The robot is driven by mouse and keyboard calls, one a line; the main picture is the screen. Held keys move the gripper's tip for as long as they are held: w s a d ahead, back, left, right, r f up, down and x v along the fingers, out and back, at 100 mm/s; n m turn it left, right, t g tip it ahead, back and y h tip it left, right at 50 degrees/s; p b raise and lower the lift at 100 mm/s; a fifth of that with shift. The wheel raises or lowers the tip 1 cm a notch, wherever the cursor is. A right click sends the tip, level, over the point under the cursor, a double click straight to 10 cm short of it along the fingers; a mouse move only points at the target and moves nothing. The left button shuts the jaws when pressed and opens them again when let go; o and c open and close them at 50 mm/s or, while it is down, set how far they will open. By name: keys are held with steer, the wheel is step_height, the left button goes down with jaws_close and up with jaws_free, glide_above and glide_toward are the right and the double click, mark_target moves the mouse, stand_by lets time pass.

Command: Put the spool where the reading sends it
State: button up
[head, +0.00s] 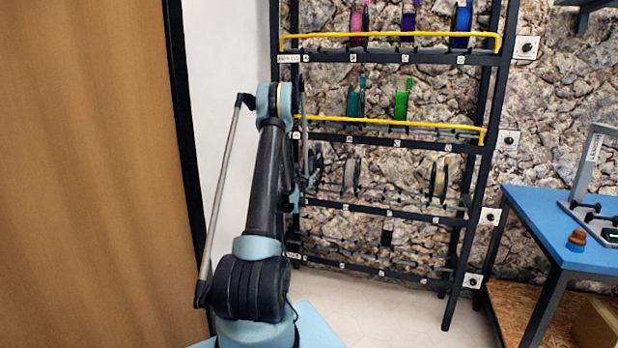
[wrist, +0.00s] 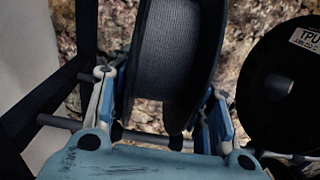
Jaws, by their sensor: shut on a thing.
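In the wrist view, a spool (wrist: 178,50) with grey filament and black flanges stands upright between the two blue fingers of my gripper (wrist: 165,108). The gripper is shut on it, with a finger on each side. A dark rail of the rack passes close below it. In the head view the held spool (head: 317,162) is a small dark shape at the left end of the third shelf, and my arm hides most of the gripper there. I cannot tell whether the spool rests on the rails.
A black-flanged spool (wrist: 285,88) labelled TPU stands close right. The rack (head: 400,58) holds several coloured spools; yellow bars (head: 390,123) cross its upper two shelves. The bottom shelf (head: 370,268) looks empty. Dials (head: 508,141) sit beside the shelves. A blue table (head: 545,222) carries a device (head: 590,208).

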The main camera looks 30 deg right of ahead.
steer(key=o, duration=1.6)
steer(key=v, duration=1.2)
